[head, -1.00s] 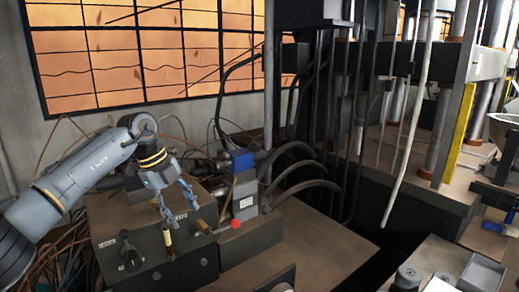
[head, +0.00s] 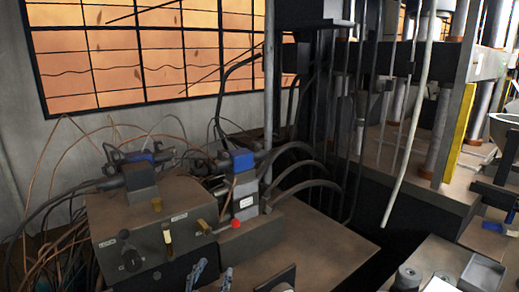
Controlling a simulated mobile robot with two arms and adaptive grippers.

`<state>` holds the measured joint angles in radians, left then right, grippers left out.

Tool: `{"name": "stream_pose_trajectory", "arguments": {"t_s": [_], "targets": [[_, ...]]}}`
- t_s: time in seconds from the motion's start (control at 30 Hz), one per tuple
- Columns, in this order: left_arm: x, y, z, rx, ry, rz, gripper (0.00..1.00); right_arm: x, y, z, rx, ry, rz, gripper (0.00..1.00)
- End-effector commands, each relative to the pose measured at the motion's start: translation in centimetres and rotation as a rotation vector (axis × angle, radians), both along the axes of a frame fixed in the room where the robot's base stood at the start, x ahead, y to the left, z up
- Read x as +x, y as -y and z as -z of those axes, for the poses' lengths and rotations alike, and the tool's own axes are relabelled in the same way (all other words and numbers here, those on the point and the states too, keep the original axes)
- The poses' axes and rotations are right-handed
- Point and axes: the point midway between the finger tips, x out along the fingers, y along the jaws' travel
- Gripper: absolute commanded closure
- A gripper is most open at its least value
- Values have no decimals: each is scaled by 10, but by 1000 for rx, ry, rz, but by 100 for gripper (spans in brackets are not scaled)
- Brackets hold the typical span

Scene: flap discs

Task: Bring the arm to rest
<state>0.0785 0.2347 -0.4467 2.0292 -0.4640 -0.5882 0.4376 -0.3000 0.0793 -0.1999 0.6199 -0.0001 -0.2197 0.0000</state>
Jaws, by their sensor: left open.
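Only the fingertips of my left gripper (head: 210,276) show, at the bottom edge of the head view, left of the middle. The two fingers are apart with nothing seen between them, so it is open and looks empty. They appear in front of the lower part of a dark control box (head: 150,231). The rest of my left arm is out of the frame. My right gripper is not in view.
The control box carries a black knob (head: 131,259) and a pale lever (head: 167,240). Loose cables (head: 45,255) crowd the left. A brown surface (head: 335,245) right of the box is mostly clear.

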Motion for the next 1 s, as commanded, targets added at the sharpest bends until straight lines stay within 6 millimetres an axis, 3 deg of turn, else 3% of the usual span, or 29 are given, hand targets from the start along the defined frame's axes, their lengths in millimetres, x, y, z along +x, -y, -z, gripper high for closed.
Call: {"name": "stream_pose_trajectory", "arguments": {"t_s": [0.03,0.1,0.2,0.3,0.5,0.8,0.83,1.0], "targets": [[-21,-18,31,-14,-125,-59,48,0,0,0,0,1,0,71],[-52,-41,69,-19,-295,-125,48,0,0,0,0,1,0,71],[-103,-64,114,-13,-521,-182,48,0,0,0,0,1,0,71],[-149,-77,143,-3,-698,-204,48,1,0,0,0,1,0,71],[-220,-89,174,18,-945,-206,48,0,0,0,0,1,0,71],[-309,-97,190,44,-1216,-170,48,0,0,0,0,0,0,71],[-314,-98,193,47,-1236,-164,48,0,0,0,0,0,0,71],[-300,-96,235,51,-1244,-165,48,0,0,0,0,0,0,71]]}}
